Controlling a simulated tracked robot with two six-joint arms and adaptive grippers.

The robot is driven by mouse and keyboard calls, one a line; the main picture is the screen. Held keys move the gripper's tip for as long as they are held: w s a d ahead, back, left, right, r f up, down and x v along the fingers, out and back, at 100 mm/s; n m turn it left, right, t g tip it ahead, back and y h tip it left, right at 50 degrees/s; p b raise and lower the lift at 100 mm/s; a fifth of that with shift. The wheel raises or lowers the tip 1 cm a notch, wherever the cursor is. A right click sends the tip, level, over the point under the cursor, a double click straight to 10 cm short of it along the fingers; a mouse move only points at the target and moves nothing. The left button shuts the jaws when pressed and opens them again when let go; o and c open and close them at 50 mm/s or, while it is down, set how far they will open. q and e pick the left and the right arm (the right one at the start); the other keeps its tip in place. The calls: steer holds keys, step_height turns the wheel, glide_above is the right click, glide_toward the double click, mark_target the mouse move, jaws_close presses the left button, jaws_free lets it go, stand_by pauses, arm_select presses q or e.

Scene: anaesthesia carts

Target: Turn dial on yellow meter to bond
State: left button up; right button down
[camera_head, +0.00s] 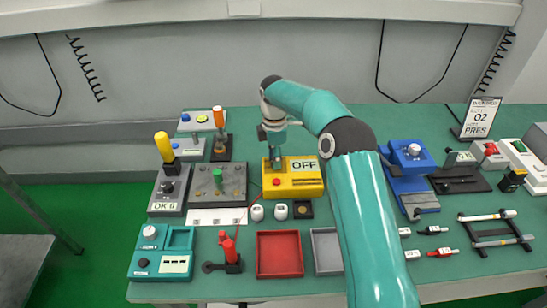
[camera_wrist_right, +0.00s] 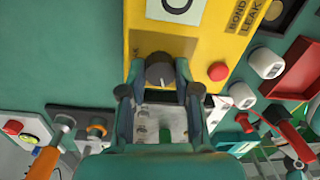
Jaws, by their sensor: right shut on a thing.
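The yellow meter (camera_head: 308,188) stands on the green bench, its display reading OFF. A red button (camera_head: 277,182) is on its front. In the right wrist view the meter (camera_wrist_right: 215,42) fills the top, with BOND and LEAK labels (camera_wrist_right: 240,18) and a red button (camera_wrist_right: 218,71). Its dark dial (camera_wrist_right: 159,69) has a pale pointer mark. My right gripper (camera_head: 275,160) is over the left end of the meter, pointing down; it hides the dial in the head view. In the wrist view its fingers (camera_wrist_right: 158,80) are closed around the dial. My left gripper is not in view.
A grey panel with a green knob (camera_head: 218,175) lies left of the meter. White cylinders (camera_head: 257,213) and a red tray (camera_head: 279,258) are in front. A blue device (camera_head: 412,158) stands to the right, beyond my right arm. Bare bench lies behind the meter.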

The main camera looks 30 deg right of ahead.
steer(key=shift+w+a, duration=0.1)
steer(key=shift+r+m, duration=0.1)
steer(key=shift+m, duration=0.6)
steer(key=m+p, duration=0.1)
steer(key=m, duration=0.3)
steer(key=shift+d, duration=0.2)
steer(key=m, duration=0.6)
steer(key=shift+t, duration=0.3)
steer(key=shift+r+m, duration=0.1)
steer(key=shift+m, duration=0.3)
